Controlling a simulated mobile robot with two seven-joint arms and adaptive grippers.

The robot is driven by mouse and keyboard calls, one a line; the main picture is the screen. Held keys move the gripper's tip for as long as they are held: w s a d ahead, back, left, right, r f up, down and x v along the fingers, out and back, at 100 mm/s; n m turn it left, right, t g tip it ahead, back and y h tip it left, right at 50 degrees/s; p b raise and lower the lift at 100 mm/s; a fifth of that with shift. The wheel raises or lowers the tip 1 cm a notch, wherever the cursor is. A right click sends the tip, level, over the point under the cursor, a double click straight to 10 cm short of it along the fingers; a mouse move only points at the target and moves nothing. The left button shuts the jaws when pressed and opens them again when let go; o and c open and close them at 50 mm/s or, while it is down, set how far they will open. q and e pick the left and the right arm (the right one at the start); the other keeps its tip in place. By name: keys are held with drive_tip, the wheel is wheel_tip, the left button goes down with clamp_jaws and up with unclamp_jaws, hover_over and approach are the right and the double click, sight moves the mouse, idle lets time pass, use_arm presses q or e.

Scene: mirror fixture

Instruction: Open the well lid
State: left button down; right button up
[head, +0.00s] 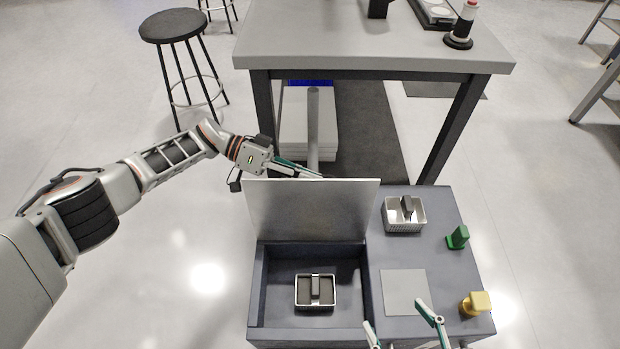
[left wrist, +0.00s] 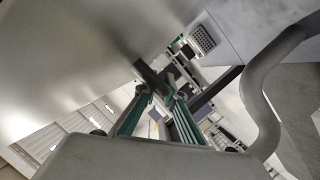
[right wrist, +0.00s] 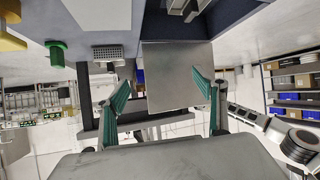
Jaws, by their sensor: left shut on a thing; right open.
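The well lid (head: 312,210) is a plain grey metal plate, standing roughly upright at the back of the open well (head: 259,290). It also shows in the left wrist view (left wrist: 60,60) and in the right wrist view (right wrist: 178,75). My left gripper (head: 312,174) is at the lid's top edge, partly hidden behind it. In the left wrist view its fingers (left wrist: 160,95) are shut on the lid's dark handle (left wrist: 150,74). My right gripper (head: 402,318) is open and empty, over the front of the bench right of the well. Its spread fingers show in the right wrist view (right wrist: 160,90).
A metal tray with a dark insert (head: 316,306) sits inside the well. On the bench right of it are a ribbed metal tray (head: 404,225), a green block (head: 457,238), a yellow block (head: 474,304) and a flat grey square (head: 405,292). A grey table (head: 370,50) stands behind.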

use_arm(q)
drive_tip(key=shift+w+a+f+n+b, duration=0.15)
drive_tip(key=shift+w+f+b, duration=0.1)
drive_tip(key=shift+w, duration=0.15)
drive_tip(key=shift+w+d+f+n+b, duration=0.15)
drive_tip(key=shift+w+f+b, duration=0.1)
drive_tip(key=shift+w, duration=0.15)
drive_tip(key=shift+a, duration=0.1)
drive_tip(key=c, duration=2.4)
unclamp_jaws()
drive_tip(key=shift+r, duration=0.15)
drive_tip(key=shift+v, duration=5.95)
drive_tip(key=shift+w, duration=0.15)
